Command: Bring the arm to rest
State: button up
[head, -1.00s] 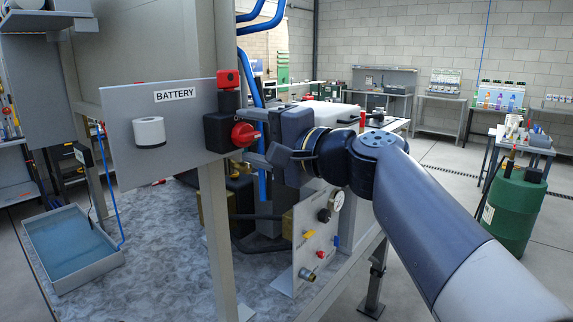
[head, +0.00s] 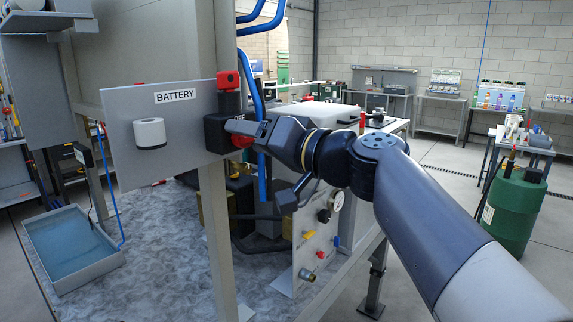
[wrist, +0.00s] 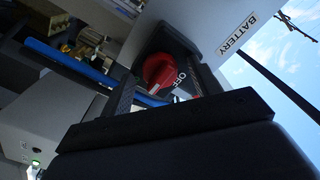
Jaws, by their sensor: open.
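My gripper (head: 243,130) is at the battery panel (head: 130,130), at the end of my arm, which reaches in from the lower right. In the head view it partly hides the red rotary switch (head: 241,141). In the wrist view the red switch knob (wrist: 159,70) shows between the two open fingers, with a gap on either side. The word OFF is readable beside the knob. The knob sits on a black housing on the grey panel labelled BATTERY.
A red block (head: 228,80) sits above the switch, and a white round fitting (head: 149,133) is on the panel. Blue pipes (head: 259,100) run close behind my gripper. A grey post stands beside the panel. A gauge panel (head: 316,240) is below my wrist.

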jog(key=n+p, duration=0.4)
jog(key=n, duration=0.3)
jog(key=shift+p, duration=0.3)
jog(key=shift+f+n, duration=0.1)
jog(key=shift+n, duration=0.2)
dwell(0.4)
